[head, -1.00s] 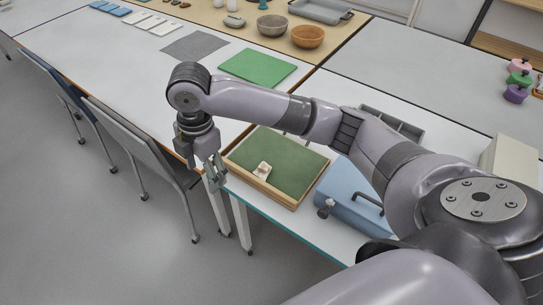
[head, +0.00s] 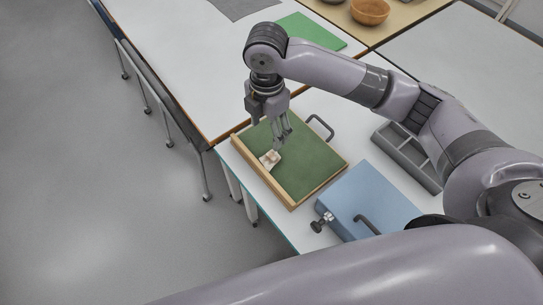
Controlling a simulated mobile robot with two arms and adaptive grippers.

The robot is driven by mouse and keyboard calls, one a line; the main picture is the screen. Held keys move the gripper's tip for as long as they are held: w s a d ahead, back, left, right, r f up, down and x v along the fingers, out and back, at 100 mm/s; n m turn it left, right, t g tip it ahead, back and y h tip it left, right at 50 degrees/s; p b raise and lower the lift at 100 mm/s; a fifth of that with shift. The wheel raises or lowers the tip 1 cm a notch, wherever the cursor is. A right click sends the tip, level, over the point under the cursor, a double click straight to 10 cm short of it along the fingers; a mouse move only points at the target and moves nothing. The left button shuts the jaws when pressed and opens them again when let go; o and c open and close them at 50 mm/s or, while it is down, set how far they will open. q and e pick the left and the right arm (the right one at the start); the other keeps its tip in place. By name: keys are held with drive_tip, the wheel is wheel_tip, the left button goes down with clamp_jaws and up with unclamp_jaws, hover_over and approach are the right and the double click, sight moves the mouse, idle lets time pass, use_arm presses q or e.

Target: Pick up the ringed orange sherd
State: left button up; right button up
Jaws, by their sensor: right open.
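A small pale object with tan patches (head: 270,158), perhaps a sherd on a white card, lies in the green-lined wooden tray (head: 312,172), near its left wall. No clear orange colour or ring can be made out on it at this size. My right gripper (head: 280,142) points down over the tray, open, with its fingertips just above and right of the pale object in the head view. Whether the fingers touch anything cannot be told. My left gripper is out of view.
A blue case (head: 365,195) with a dark handle stands right of the tray, with a small dark knobbed tool (head: 321,222) beside it. A grey compartment tray (head: 408,158) is behind. A green mat (head: 312,32) and a brown bowl (head: 370,11) lie farther off. The white table (head: 180,60) is largely clear.

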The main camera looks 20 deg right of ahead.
hover_over(271, 157)
drive_tip(key=f, duration=0.4)
drive_tip(key=shift+w+a, duration=0.1)
drive_tip(key=shift+w, duration=0.15)
wheel_tip(271, 157, down, 2)
drive_tip(key=shift+f, duration=0.65)
drive_tip(key=f+p, duration=0.1)
drive_tip(key=f, duration=0.3)
drive_tip(key=shift+s+f, duration=0.2)
drive_tip(key=shift+f, duration=0.25)
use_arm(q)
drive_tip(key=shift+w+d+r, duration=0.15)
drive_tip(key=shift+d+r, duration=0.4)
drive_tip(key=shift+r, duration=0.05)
use_arm(e)
drive_tip(key=shift+c, duration=0.2)
drive_tip(key=c, duration=1.2)
